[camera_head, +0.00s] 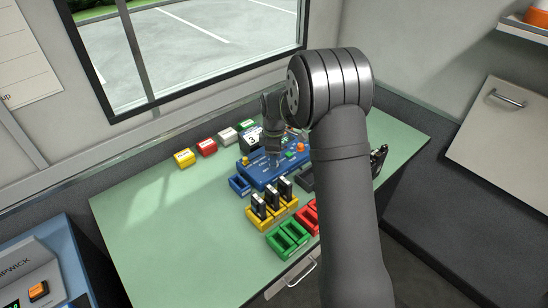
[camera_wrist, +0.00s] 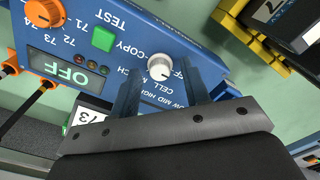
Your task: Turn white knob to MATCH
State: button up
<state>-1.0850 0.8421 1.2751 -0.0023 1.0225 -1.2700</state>
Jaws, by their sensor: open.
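The blue device (camera_wrist: 200,35) lies under my gripper and shows upside down in the wrist view. The white knob (camera_wrist: 160,67) is on its panel, with a dark pointer mark on its top. Printed words surround it, partly hidden by the fingers. My gripper (camera_wrist: 157,82) is open, one finger on each side just below the knob in the picture. I cannot tell whether the fingers touch it. In the head view the blue device (camera_head: 262,176) sits mid-table with my gripper (camera_head: 273,158) over it; the knob cannot be made out there.
The panel also has an orange knob (camera_wrist: 45,12), a green button (camera_wrist: 103,39) and a display (camera_wrist: 72,70) reading OFF. Yellow trays (camera_head: 262,222) with black packs and green trays (camera_head: 284,240) stand in front. Several coloured blocks (camera_head: 184,158) line the back. The table's left is clear.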

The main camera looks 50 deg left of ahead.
jog(key=shift+c, duration=0.2)
grip_shut()
jog(key=shift+m, duration=0.3)
jog(key=m, duration=2.3)
dwell(0.4)
